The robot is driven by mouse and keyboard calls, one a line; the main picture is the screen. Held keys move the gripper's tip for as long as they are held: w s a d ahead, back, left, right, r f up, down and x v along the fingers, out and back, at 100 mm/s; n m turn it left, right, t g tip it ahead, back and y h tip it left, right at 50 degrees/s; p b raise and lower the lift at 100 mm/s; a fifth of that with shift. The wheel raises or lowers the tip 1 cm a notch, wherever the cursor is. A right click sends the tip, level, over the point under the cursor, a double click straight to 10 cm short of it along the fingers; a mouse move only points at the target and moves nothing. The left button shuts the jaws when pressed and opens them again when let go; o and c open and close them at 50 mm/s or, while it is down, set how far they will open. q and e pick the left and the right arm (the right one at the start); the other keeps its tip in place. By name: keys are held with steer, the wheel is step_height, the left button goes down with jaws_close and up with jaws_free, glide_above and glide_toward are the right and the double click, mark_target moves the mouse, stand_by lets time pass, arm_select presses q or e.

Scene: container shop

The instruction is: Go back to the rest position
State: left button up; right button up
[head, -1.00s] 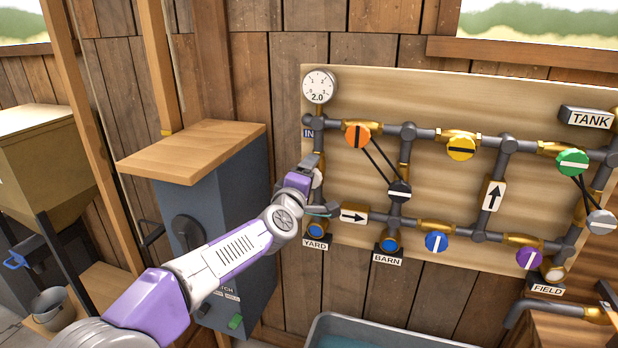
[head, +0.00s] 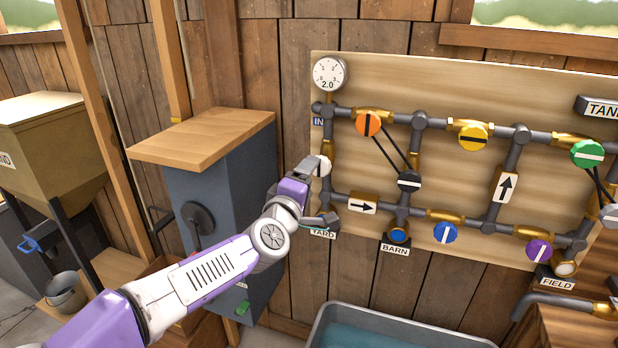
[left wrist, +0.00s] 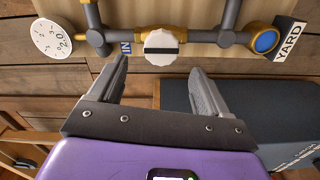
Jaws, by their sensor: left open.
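My left arm reaches in from the lower left in the head view. My left gripper (head: 323,191) is at the left end of the pipe board (head: 450,90), in front of the white valve knob (head: 325,166), which it partly hides. In the left wrist view the two fingers of the gripper (left wrist: 158,69) are spread apart with nothing between them. The white knob with its black bar (left wrist: 161,49) lies just beyond the fingertips, apart from them in the picture. My right gripper is not in view.
A grey cabinet with a wooden top (head: 205,137) stands left of the board, close to my left arm. A hopper (head: 50,150) and a bucket (head: 66,293) are at the far left. A water basin (head: 400,333) sits below the board. Orange (head: 369,124) and blue (head: 445,233) knobs are right of the gripper.

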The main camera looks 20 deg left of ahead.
arm_select(q)
steer(key=s+d+f+m+g+h, duration=0.1)
steer(key=d+f+m+g, duration=0.2)
steer(key=f, duration=1.5)
steer(key=s+d+f+m+g, duration=0.1)
steer(key=f+m+g, duration=0.35)
steer(key=f, duration=1.45)
steer(key=s+d+f+m+g+h, duration=0.1)
steer(key=s+f+g, duration=0.2)
steer(key=s+f, duration=0.4)
steer(key=s+d+f+m+g, duration=0.15)
steer(key=s+f, duration=0.25)
steer(key=f, duration=0.4)
steer(key=s+d+f+m+g, duration=0.1)
steer(key=s+f, duration=0.3)
steer(key=s, duration=0.4)
steer(key=s+d+f+m+g+h, duration=0.1)
steer(key=s+f+g, duration=0.3)
steer(key=s, duration=0.4)
steer(key=shift+s+d+f+m+h, duration=0.3)
steer(key=shift+s+d+f+m, duration=0.15)
steer(key=shift+d, duration=0.2)
steer(key=shift+w, duration=0.1)
